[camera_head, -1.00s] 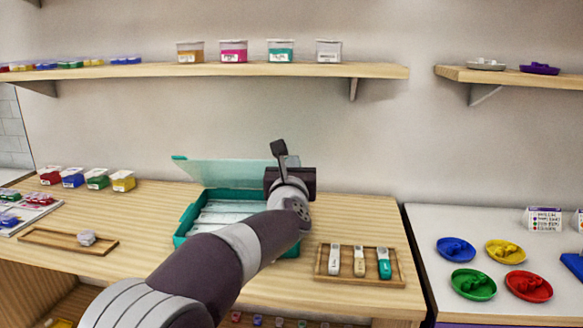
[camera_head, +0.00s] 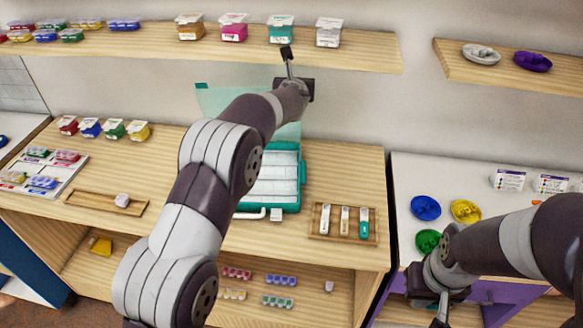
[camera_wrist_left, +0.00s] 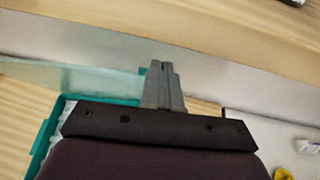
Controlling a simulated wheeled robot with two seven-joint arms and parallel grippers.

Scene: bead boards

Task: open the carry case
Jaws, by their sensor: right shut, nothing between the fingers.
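The carry case (camera_head: 270,190) is teal with a pale, ribbed inside and stands on the wooden bench. Its see-through teal lid (camera_head: 218,98) is raised at the back, and my left arm hides much of it. The lid also shows in the left wrist view (camera_wrist_left: 75,78), beside the fingers. My left gripper (camera_head: 287,54) is high above the back of the case, near the lid's upper right side; I cannot tell if it touches. Its fingers (camera_wrist_left: 165,68) are together with nothing seen between them. My right gripper (camera_head: 440,312) is shut and empty, low at the right, away from the case.
A wooden tray with several markers (camera_head: 344,237) is right of the case. A narrow tray with a grey piece (camera_head: 122,200) is to the left. The upper shelf (camera_head: 340,50) with tubs is close to my left gripper. Coloured dishes (camera_head: 426,207) are on the right table.

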